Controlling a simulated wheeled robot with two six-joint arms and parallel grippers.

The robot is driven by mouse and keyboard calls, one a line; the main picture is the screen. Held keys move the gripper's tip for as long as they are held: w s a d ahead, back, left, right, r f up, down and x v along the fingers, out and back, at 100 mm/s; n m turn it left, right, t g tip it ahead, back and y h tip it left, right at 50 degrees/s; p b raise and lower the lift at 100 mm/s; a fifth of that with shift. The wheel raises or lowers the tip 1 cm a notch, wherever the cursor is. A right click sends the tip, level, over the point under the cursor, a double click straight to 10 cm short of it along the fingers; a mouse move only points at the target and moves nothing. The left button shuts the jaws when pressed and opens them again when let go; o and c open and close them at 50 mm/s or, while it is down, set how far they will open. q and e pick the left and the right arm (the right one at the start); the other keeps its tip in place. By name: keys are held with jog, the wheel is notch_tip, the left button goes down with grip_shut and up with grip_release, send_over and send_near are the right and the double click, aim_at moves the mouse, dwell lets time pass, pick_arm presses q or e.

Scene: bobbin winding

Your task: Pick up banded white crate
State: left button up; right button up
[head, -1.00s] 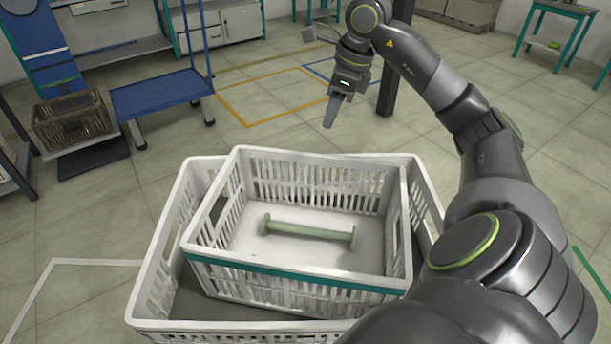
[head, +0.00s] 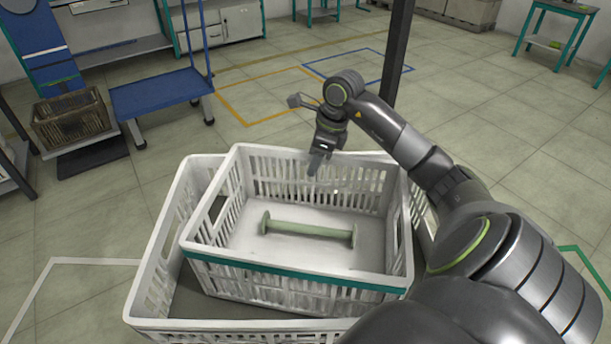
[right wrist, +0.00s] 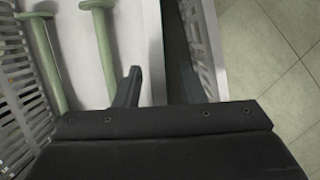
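The banded white crate (head: 300,270) has slatted walls and a teal band along its near rim. It sits inside a larger white crate (head: 150,270). My right gripper (head: 315,168) is at the far rim of the banded crate, pointing down. In the right wrist view the right gripper (right wrist: 160,82) has its fingers apart, with a white crate wall (right wrist: 153,50) showing between them. Whether the fingers touch the wall I cannot tell. Green rod shapes (right wrist: 104,50) show to the left there. My left gripper is not in view.
A blue cart (head: 160,95) and a brown crate (head: 72,120) stand at the back left. A dark post (head: 396,50) rises behind my right arm. Tiled floor beyond the crates, with orange and blue outlines, is mostly clear.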

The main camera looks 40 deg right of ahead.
jog(key=shift+w+f, duration=0.1)
jog(key=shift+f, duration=0.15)
grip_shut()
jog(key=shift+r, duration=0.1)
dwell(1.2)
